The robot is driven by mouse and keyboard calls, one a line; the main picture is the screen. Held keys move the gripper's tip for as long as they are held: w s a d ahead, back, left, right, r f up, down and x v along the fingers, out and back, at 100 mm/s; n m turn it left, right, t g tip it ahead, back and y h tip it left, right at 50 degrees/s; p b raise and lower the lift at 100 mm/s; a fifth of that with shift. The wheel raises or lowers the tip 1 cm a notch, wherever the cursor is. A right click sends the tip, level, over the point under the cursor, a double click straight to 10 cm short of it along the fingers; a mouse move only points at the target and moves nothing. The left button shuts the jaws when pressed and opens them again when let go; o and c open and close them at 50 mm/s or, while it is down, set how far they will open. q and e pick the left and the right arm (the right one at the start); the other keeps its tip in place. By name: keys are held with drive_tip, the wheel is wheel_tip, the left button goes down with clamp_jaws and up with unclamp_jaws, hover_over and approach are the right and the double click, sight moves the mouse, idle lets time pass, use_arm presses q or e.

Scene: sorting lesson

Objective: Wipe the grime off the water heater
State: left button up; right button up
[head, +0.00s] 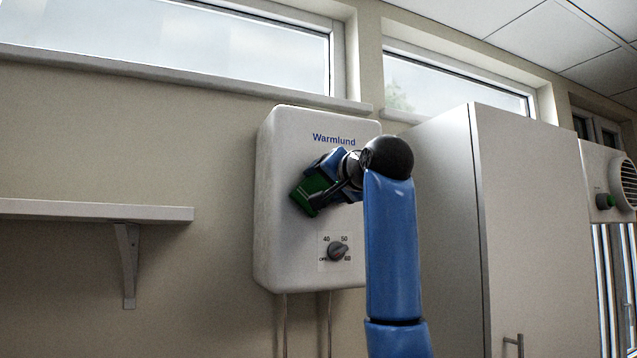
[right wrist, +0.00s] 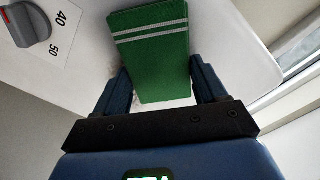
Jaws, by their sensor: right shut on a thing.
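The white water heater (head: 285,215) hangs on the wall in the middle of the head view, with a "Warmlund" label and a dial (head: 337,251) low on its front. My right gripper (head: 322,186) is shut on a green pad (head: 307,197) with pale stripes, in front of the heater's face. In the right wrist view the pad (right wrist: 150,55) lies between both fingers, over the white front (right wrist: 85,50). I cannot tell whether it touches. Faint brownish smudging shows beside the pad; my gripper and pad hide part of the front. My left gripper is out of view.
A wall shelf (head: 90,211) is to the left of the heater. A tall cabinet (head: 535,220) stands close on its right. Windows run above, with a sill (head: 200,85) just over the heater. Two pipes (head: 281,325) go down below it.

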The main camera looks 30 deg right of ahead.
drive_tip(key=shift+d, duration=5.95)
drive_tip(key=shift+a+b, duration=0.8)
drive_tip(key=shift+a, duration=5.65)
drive_tip(key=shift+w+a, duration=0.1)
drive_tip(key=shift+a, duration=0.55)
